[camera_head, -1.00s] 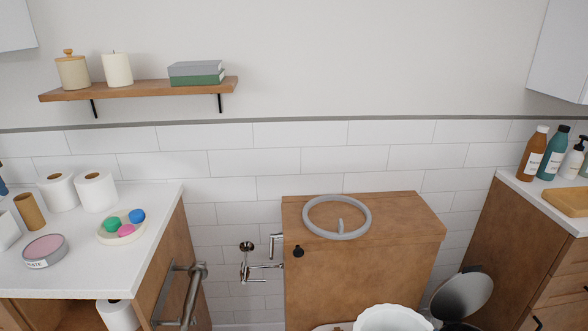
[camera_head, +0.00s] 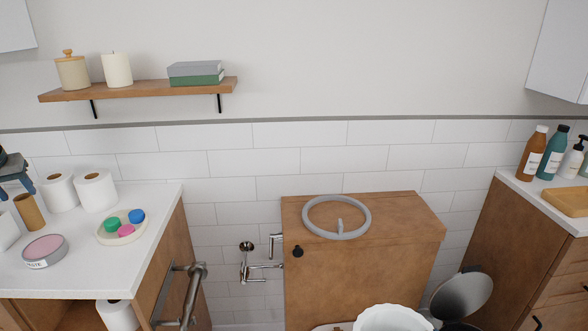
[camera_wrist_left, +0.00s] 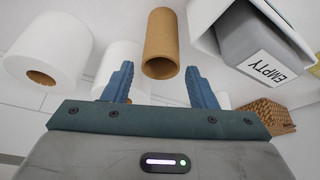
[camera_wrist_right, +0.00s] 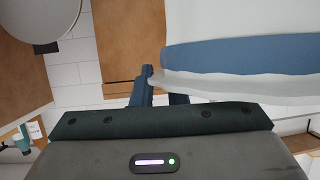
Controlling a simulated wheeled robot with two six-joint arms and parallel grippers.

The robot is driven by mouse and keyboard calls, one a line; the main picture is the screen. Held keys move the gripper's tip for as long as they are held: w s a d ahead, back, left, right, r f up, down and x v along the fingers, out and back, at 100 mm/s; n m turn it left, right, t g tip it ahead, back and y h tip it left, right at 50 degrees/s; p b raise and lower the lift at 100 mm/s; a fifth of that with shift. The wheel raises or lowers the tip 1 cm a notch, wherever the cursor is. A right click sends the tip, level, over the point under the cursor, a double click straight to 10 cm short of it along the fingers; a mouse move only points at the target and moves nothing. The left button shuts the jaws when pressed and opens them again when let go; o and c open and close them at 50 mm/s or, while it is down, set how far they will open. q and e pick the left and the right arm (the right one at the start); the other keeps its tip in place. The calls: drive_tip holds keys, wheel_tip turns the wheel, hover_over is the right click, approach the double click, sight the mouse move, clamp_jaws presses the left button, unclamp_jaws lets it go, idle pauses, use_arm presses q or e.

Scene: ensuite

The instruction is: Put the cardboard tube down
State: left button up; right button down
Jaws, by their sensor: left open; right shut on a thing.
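The brown cardboard tube (camera_head: 30,212) stands upright on the white counter at the left, in front of white toilet rolls (camera_head: 97,190). My left gripper (camera_head: 16,190) is at the left picture edge, close behind the tube. In the left wrist view, its blue fingers (camera_wrist_left: 160,86) are spread apart. The tube (camera_wrist_left: 162,44) shows beyond the fingertips, in the gap between them, and nothing is gripped. My right gripper (camera_wrist_right: 160,92) shows only in its wrist view, shut on a pale, blue-banded cloth-like thing (camera_wrist_right: 240,55). The grip point is partly hidden.
A pink-topped tin (camera_head: 45,250) and a dish (camera_head: 105,233) with coloured pieces share the counter. A grey box marked EMPTY (camera_wrist_left: 262,50) is right of the tube in the left wrist view. A metal rail (camera_head: 190,295) sticks out from the cabinet side.

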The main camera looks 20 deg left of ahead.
sight(28, 209)
use_arm(q)
drive_tip(key=x, duration=0.8)
drive_tip(key=shift+s+f, duration=0.2)
drive_tip(key=shift+f, duration=0.05)
drive_tip(key=shift+d, duration=0.1)
drive_tip(key=c, duration=0.8)
drive_tip(key=shift+r, duration=5.05)
